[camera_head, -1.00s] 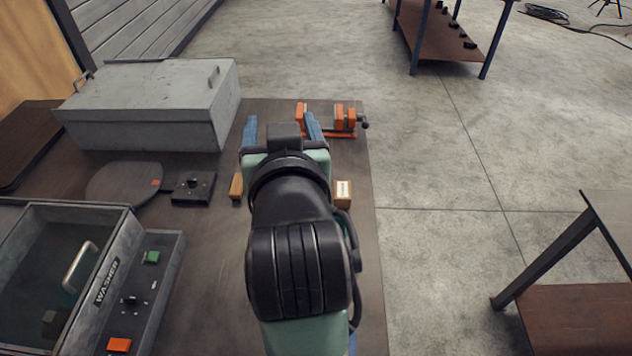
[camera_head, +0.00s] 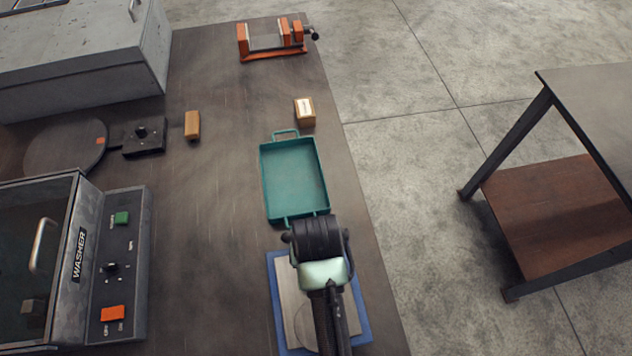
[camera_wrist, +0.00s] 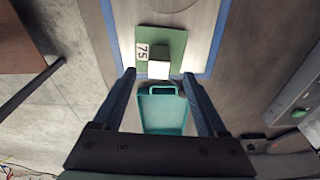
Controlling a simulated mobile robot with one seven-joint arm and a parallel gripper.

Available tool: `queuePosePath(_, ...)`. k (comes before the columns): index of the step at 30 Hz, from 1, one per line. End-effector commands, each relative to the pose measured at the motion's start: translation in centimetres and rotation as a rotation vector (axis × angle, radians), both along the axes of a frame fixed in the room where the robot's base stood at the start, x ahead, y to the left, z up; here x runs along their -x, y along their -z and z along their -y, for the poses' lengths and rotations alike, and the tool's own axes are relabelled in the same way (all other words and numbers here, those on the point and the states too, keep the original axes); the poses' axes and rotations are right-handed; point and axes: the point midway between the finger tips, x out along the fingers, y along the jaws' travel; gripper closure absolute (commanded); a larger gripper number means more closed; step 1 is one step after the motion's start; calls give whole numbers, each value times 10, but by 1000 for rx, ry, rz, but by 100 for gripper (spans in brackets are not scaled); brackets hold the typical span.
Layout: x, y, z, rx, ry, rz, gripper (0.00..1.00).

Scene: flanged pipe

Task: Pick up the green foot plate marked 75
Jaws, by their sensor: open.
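The green foot plate (camera_wrist: 174,42) marked 75 shows in the wrist view, lying on the pale, blue-edged mat. A pale block-like part stands up from its middle, beside the white 75 label. My gripper (camera_wrist: 158,77) is open and empty, with its two blue fingers spread to either side just below the plate in the picture. The fingers look apart from the plate; the height between them is hard to tell. In the head view my arm hides both plate and fingers. The blue-edged mat (camera_head: 284,303) shows there beneath my arm.
A teal tray (camera_head: 293,178) lies just beyond the mat. An orange vise (camera_head: 272,45), a wooden block (camera_head: 192,125) and a labelled box (camera_head: 304,112) stand farther back. The washer (camera_head: 75,265) is at left. The bench's right edge is close to the mat.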

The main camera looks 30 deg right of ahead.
Motion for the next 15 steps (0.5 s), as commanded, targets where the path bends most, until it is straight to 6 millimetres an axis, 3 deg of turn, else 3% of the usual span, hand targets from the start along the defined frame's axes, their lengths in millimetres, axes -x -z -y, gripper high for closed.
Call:
queuePosePath(5, -1, 11, 1, 0, 0, -1, 25)
queuePosePath(15, -4, 53, 4, 0, -2, 0, 25)
